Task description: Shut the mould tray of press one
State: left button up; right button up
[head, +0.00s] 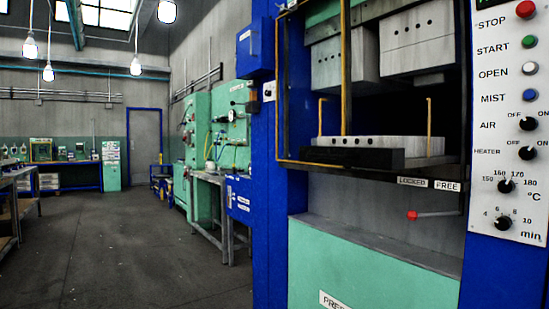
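The press (375,270) fills the right half of the head view, with a blue frame and a green lower front. Its label is cut off, so its number cannot be read. The mould tray (385,150), a pale slab with a row of holes in its front edge, sits in the opening on a dark base, with an upright brass-coloured rod near each end. Two grey blocks (417,42) hang above it, apart from the tray. A red-knobbed lever (413,215) is below the LOCKED and FREE labels (428,184). Neither gripper is in view.
A control panel (508,120) with buttons and dials is at the right edge. A yellow-edged guard frame (345,70) crosses the opening's left side. Other green machines (197,150) and a metal-legged table (210,205) stand behind on the left. The floor (130,240) at left is open.

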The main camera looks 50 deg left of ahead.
aim_at(395, 153)
jog(key=j+u, duration=0.1)
jog(key=u, duration=1.25)
jog(key=i+l, duration=0.05)
